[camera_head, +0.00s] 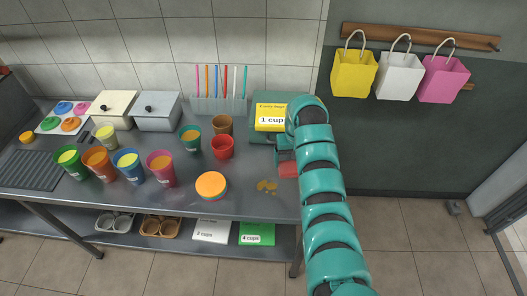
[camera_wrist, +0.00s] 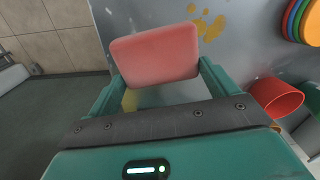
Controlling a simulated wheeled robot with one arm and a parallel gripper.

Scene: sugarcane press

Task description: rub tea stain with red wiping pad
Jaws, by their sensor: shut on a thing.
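The red wiping pad (camera_wrist: 155,55) is held between the fingers of my gripper (camera_wrist: 160,80) in the wrist view, with its broad face toward the camera. In the head view the pad (camera_head: 288,169) shows as a red block at my gripper (camera_head: 284,157), over the right end of the counter. The tea stain (camera_head: 267,186) is several yellow-brown blotches on the counter, just left of the pad and nearer the front edge. In the wrist view the stain (camera_wrist: 209,24) lies just beyond the pad's upper right edge. I cannot tell whether the pad touches the counter.
A stack of coloured discs with an orange top (camera_head: 211,185) stands left of the stain. A yellow-labelled "1 cup" box (camera_head: 271,117) is at the back right. The metal counter (camera_head: 240,202) ends near my arm.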

